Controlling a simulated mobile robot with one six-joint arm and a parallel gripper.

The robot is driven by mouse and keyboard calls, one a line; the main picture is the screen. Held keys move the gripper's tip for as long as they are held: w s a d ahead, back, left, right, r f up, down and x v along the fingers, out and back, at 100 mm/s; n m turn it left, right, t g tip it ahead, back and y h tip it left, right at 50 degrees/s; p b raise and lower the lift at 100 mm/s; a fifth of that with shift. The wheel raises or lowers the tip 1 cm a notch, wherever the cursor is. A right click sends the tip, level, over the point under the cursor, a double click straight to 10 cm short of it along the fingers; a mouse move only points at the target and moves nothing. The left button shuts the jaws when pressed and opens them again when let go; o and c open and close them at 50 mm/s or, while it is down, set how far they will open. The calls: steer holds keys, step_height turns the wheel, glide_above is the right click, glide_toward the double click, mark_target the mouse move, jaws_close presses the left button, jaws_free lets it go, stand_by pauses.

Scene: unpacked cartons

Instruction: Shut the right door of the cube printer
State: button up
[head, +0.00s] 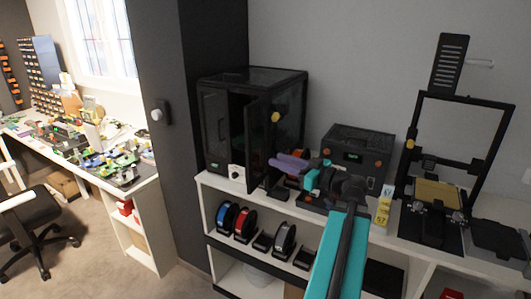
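The cube printer (290,76) is a black boxy enclosure with clear panels, standing on the white shelf's top at its left end. Its left door (215,130) looks closed across the front. Its right door (257,150) stands open, swung out towards me, with a dark gap between the two doors. My gripper (289,168) is at the end of my teal and black arm, just right of the open door, at about its lower half. A purple part and an orange part show at its tip. I cannot tell whether it touches the door or whether its fingers are apart.
A low black printer (358,140) stands behind my arm. An open-frame printer (435,195) with a gold bed stands to the right. Yellow number blocks (383,208) sit near the shelf's front edge. Filament spools (245,224) fill the shelf below. A cluttered desk and a chair (38,222) are at left.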

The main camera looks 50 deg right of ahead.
mark_target(253, 151)
steer(key=w+p, duration=0.2)
steer(key=w, duration=0.4)
steer(key=shift+w+a, duration=0.2)
steer(key=shift+a, duration=0.1)
jaws_close()
stand_by(1.2)
steer(key=shift+a, duration=0.3)
steer(key=shift+d, duration=0.25)
